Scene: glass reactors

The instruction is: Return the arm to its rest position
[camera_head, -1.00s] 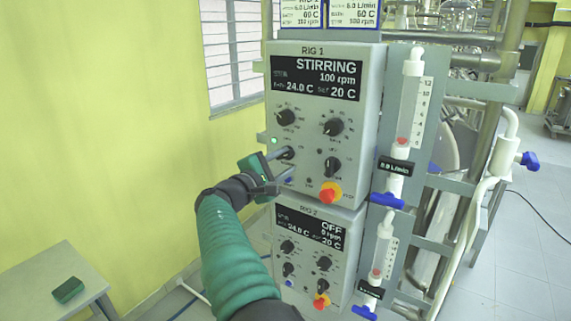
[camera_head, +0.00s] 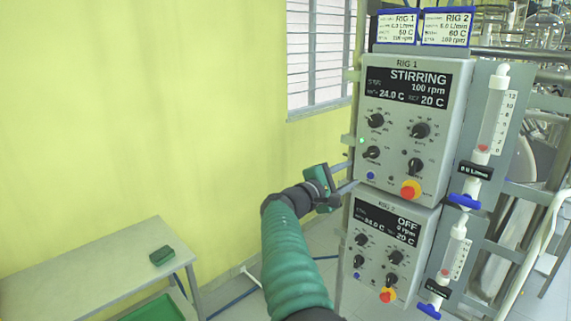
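My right gripper (camera_head: 346,177), on the green-sleeved arm that rises from the bottom of the picture, is just left of the lower part of the RIG 1 control box (camera_head: 441,177). Its two grey fingers point right and stand apart with nothing between them. The lower-left knob (camera_head: 371,153) of RIG 1 is clear of the fingers. The RIG 1 display (camera_head: 404,88) reads STIRRING, 100 rpm, 24.0 C and 20 C. My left gripper is not in view.
The RIG 2 box (camera_head: 420,232), reading OFF, sits below RIG 1. Flowmeters (camera_head: 493,118) with blue valves stand right of the boxes. A grey table (camera_head: 90,265) with a green block (camera_head: 162,255) is at lower left. Open room lies before the yellow wall.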

